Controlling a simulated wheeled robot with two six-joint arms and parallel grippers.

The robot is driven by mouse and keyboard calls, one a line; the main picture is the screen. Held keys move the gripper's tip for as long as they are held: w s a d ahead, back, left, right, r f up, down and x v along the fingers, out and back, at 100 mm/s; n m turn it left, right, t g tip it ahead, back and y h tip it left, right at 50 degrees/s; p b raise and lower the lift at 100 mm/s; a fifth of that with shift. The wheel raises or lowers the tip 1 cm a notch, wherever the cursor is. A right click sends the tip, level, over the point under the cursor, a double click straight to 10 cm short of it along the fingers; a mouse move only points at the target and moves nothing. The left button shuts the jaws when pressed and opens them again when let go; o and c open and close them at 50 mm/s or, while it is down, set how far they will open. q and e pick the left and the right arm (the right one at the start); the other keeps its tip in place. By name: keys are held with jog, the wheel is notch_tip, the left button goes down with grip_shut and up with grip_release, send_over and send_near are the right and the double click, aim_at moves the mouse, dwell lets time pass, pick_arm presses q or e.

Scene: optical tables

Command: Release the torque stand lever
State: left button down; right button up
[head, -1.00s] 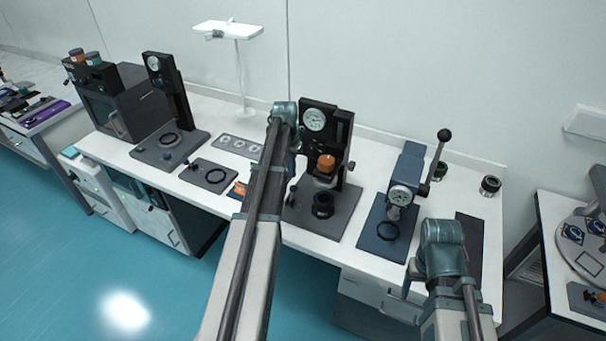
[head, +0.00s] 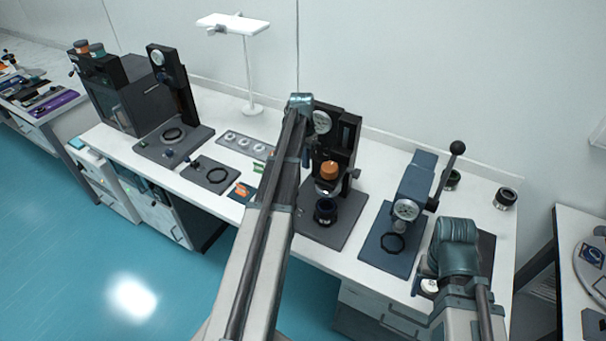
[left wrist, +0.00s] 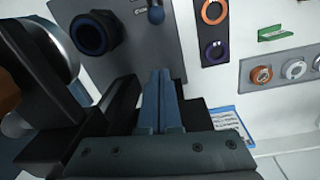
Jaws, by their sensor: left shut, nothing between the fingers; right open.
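The middle black stand (head: 346,140) has a dial, an orange-capped piece (head: 329,171) and a dark round socket (head: 325,210) on its grey base. The left wrist view shows that socket (left wrist: 95,33) at top left and a short lever with a blue ball knob (left wrist: 156,14) at the top edge. My left gripper (left wrist: 163,75) is shut and empty beside the stand, its fingertips apart from the knob in the picture. In the head view my left arm hides the gripper and this lever. My right gripper (head: 422,283) is open, partly hidden by its arm, in front of the blue press.
A blue press (head: 418,185) with a long black-ball lever (head: 450,165) stands to the right. Another dial stand (head: 176,90) is at the left. A dark tray with an orange ring (left wrist: 214,12) lies close to my left gripper. A white pole stand (head: 248,70) is behind.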

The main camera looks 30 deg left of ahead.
pick_arm(q)
jog(key=f+b, duration=0.6)
jog(key=f, duration=0.1)
jog(key=f+b, duration=0.3)
jog(key=b, duration=0.1)
jog(key=shift+d+f, duration=0.2)
jog(key=shift+d, duration=0.1)
jog(key=s, duration=0.1)
jog(key=s+r+p, duration=0.2)
jog(key=s, duration=0.1)
jog(key=shift+a, duration=0.25)
jog(key=shift+w, duration=0.15)
jog(key=shift+s+r+t, duration=0.1)
jog(key=shift+s+t, duration=0.2)
jog(key=shift+t, duration=0.1)
jog(key=shift+s+r+t, duration=0.15)
jog(key=shift+s+t, duration=0.05)
jog(key=shift+t, duration=0.1)
